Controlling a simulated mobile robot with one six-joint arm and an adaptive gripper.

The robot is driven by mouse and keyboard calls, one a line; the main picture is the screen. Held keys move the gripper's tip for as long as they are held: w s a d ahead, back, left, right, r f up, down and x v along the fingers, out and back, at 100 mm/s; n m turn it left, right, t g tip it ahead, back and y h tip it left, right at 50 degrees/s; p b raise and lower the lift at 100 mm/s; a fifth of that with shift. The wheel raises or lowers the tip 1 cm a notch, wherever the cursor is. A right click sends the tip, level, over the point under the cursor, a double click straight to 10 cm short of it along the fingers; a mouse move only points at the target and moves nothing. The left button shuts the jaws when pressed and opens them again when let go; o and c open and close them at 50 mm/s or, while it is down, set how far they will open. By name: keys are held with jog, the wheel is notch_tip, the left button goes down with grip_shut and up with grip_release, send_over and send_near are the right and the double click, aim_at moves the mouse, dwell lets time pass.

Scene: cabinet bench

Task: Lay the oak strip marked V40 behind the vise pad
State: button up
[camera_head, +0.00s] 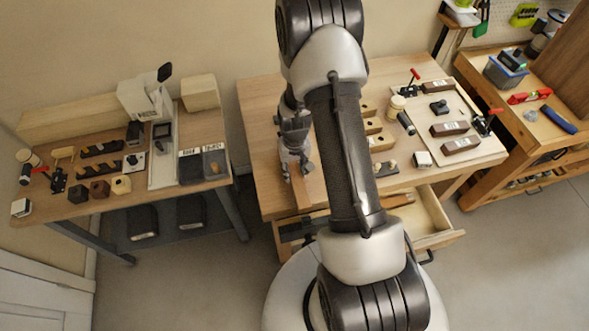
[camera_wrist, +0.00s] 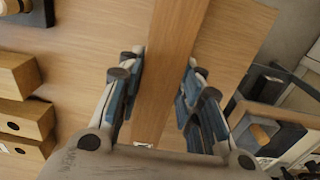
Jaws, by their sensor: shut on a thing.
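My gripper (camera_head: 296,172) is shut on a plain wooden strip (camera_wrist: 172,50), with one finger on each side of it in the wrist view (camera_wrist: 163,80). The strip runs lengthwise away from the wrist. In the head view, part of the strip (camera_head: 301,197) shows below the fingers, over the front left of the middle bench. No V40 mark can be read. A dark fixture (camera_head: 292,231) is at the bench's front edge. My arm hides part of the bench.
Wooden blocks (camera_head: 380,142) stand on the middle bench (camera_head: 262,110), right of my arm; similar blocks (camera_wrist: 25,120) are at left in the wrist view. An open drawer (camera_head: 430,215) juts from the bench front. The bench's left part is mostly clear.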

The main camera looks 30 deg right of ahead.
jog(key=shift+f+b, duration=1.75)
jog(key=shift+b, duration=0.1)
dwell(2.1)
jog(key=o, duration=1.3)
jog(key=shift+o, duration=0.9)
jog(key=shift+r, duration=0.1)
jog(key=shift+r+p, duration=2.3)
jog(key=shift+r, duration=1.2)
